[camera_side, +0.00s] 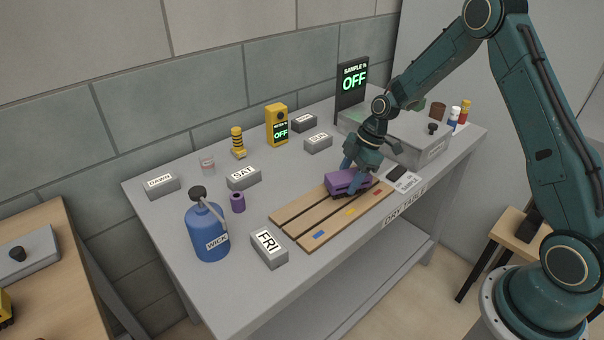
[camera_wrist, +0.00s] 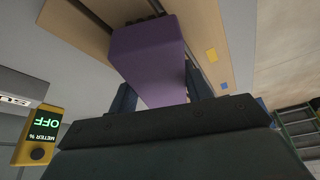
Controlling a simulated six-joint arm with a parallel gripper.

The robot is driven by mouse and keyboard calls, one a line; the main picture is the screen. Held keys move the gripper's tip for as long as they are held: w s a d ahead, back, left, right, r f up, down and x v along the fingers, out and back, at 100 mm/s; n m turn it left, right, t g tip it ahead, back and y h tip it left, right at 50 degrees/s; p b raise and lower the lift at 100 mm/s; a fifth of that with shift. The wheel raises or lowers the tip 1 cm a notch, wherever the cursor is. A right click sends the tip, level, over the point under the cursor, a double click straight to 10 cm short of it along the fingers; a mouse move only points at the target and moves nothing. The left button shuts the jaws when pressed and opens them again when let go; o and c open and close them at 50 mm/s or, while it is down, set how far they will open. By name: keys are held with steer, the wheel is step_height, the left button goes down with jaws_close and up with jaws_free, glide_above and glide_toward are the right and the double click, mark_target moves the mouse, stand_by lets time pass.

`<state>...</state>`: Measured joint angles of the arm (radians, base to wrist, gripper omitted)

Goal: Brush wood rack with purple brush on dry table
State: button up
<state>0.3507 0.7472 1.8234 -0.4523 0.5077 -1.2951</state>
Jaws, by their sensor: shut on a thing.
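A slatted wood rack (camera_side: 300,218) lies flat near the front edge of the grey dry table (camera_side: 340,244). It has blue, yellow and red marks along its front slat. My gripper (camera_side: 356,178) is shut on a purple brush (camera_side: 340,184) over the rack's right part. In the wrist view the purple brush (camera_wrist: 147,52) sits between the two fingers, with dark bristles at its far end close to the wood slats (camera_wrist: 205,38). I cannot tell for sure whether the bristles touch the wood.
A blue WICK jug (camera_side: 207,232), a FRI block (camera_side: 268,248) and a small purple cylinder (camera_side: 238,202) stand left of the rack. SAT (camera_side: 243,178) and SUN (camera_side: 318,142) blocks and a yellow OFF meter (camera_side: 277,126) stand behind. A grey lidded box (camera_side: 415,145) is at right.

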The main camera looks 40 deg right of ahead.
steer(key=shift+w, duration=2)
steer(key=shift+w+r, duration=0.15)
steer(key=shift+w, duration=0.05)
step_height(320, 180, up, 8)
